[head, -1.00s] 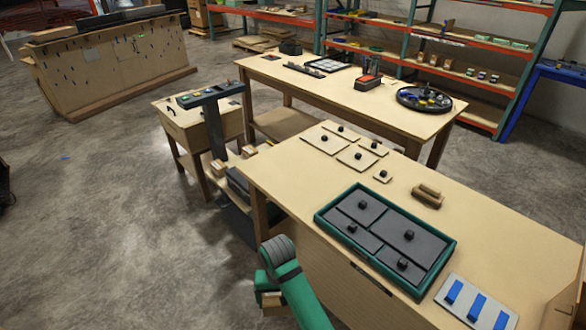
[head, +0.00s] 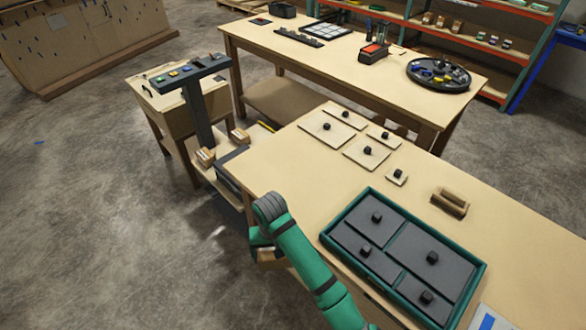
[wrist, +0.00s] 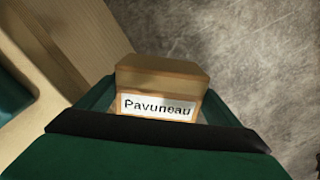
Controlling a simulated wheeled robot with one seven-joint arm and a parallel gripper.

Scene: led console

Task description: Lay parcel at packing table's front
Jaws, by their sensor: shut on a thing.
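The parcel (wrist: 160,75) is a small brown box with a white label reading "Pavuneau" in the wrist view. My gripper (wrist: 160,98) is shut on it, its green fingers at both sides. In the head view my gripper (head: 262,240) hangs just outside the near table's left edge, with part of the parcel (head: 268,256) showing below it. The near table (head: 285,165) has a pale wooden top; I see no sign naming it the packing table. A longer table (head: 275,55) stands behind it.
The near table bears a green tray (head: 325,238) with grey lidded sections, several knobbed plates (head: 325,126) and a wooden block (head: 450,202). Its back left corner is bare. Small boxes (head: 205,157) sit by a dark post with a button panel (head: 185,72). Left floor is clear.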

